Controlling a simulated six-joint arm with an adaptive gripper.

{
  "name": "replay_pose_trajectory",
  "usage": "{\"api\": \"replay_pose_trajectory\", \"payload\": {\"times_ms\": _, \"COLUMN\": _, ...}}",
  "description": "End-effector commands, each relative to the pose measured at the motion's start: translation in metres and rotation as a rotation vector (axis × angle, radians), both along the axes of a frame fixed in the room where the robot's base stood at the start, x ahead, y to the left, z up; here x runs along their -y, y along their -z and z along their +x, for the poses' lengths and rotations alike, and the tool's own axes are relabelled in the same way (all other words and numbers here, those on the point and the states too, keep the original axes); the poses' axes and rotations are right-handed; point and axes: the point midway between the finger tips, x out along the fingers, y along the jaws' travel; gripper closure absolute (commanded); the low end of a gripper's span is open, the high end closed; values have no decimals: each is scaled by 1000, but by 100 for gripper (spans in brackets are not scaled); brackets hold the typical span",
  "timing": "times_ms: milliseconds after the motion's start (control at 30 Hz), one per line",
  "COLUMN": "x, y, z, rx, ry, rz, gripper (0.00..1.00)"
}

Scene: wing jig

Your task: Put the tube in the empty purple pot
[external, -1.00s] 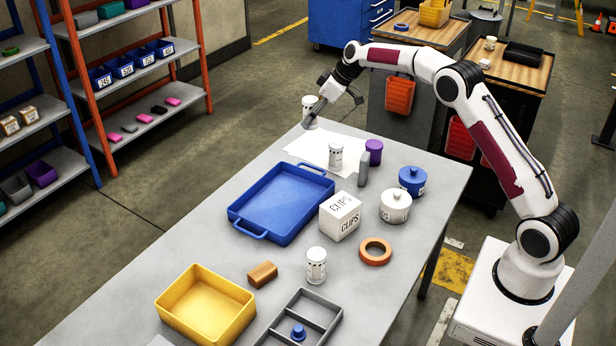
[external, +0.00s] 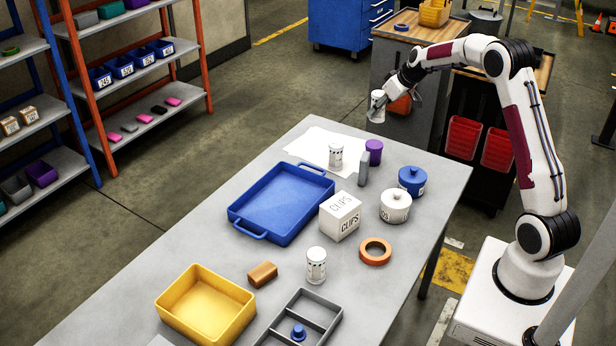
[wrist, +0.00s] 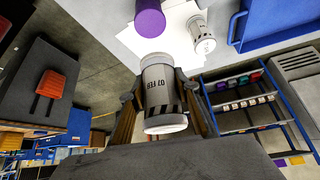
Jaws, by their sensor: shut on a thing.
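My gripper (external: 380,100) is shut on a white tube (external: 377,108), held in the air above and behind the purple pot in the external view. In the wrist view the tube (wrist: 157,85) sits upright between the fingers, with "07 FEB" and black stripes on it. The purple pot (external: 374,152) stands on the table near its far right edge, apart from the tube. The pot (wrist: 149,18) also shows at the top of the wrist view. Its inside cannot be made out.
Around the pot are a white patterned canister (external: 336,156), an upright grey piece (external: 363,170), a blue lidded pot (external: 412,180) and a white lidded pot (external: 395,206). A blue tray (external: 236,224), CLIPS box (external: 340,216) and orange ring (external: 375,262) lie nearer the front.

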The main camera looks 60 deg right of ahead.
Motion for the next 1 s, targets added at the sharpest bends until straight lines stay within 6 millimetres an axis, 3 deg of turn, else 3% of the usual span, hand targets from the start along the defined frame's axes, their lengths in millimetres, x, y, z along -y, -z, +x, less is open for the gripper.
{"api": "replay_pose_trajectory", "payload": {"times_ms": 700, "x": 4, "y": 2, "z": 2, "rx": 1, "ry": 49, "rz": 0, "gripper": 93}}
{"api": "replay_pose_trajectory", "payload": {"times_ms": 1000, "x": 4, "y": 32, "z": 1, "rx": -2, "ry": 50, "rz": 3, "gripper": 93}}
